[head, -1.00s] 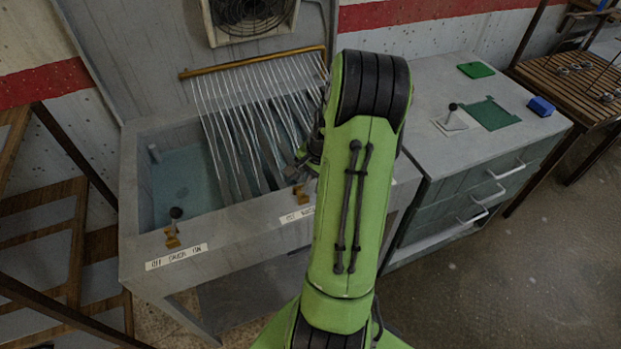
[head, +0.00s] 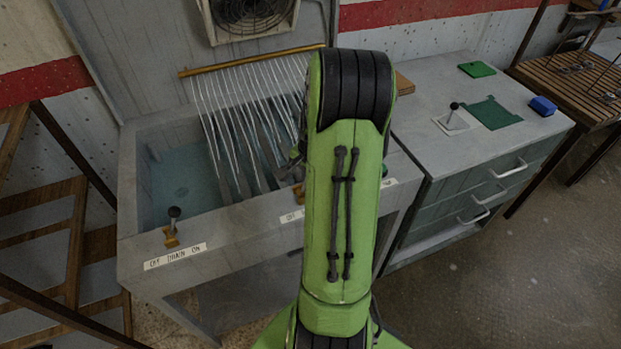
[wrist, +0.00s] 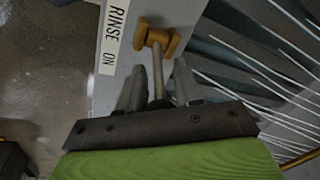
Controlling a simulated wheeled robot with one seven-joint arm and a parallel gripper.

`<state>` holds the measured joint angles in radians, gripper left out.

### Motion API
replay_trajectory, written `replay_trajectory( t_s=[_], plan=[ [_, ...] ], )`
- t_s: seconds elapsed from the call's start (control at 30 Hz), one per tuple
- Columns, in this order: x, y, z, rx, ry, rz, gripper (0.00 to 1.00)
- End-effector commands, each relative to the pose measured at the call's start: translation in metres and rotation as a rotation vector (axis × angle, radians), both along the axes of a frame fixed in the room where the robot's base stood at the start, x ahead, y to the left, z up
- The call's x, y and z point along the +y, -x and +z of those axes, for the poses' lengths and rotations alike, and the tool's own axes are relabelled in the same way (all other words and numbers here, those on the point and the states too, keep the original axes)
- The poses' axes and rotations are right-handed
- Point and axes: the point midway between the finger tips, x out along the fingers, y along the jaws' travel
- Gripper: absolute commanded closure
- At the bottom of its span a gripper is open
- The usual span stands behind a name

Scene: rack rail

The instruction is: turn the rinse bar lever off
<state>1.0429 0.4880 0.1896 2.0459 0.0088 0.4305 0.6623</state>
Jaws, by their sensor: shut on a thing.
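The rinse bar lever (wrist: 184,80) is a thin grey rod rising from a brass valve (wrist: 157,38) on the sink's front rim. A white label (wrist: 113,38) reading "RINSE ON" lies beside it in the wrist view. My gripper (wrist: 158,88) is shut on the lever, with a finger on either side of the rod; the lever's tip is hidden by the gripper. In the head view my arm hides most of the gripper and lever. The brass rinse bar (head: 252,60) is at the back of the sink, with thin white streams coming down from it.
The grey sink (head: 220,222) holds bluish water at its left. The drain lever (head: 174,213), with a dark knob, stands at the front left rim above an "OFF DRAIN ON" label (head: 175,257). A cabinet (head: 425,110) with a second knobbed lever (head: 454,107) stands to the right.

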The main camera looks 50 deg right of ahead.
Motion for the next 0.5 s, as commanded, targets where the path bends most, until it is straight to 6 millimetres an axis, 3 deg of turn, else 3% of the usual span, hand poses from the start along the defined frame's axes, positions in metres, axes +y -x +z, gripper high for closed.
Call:
replay_trajectory(
  t_s=[0.5],
  plan=[
    [0.023, -0.016, 0.002, 0.22, 0.386, 0.007, 1.0]
  ],
)
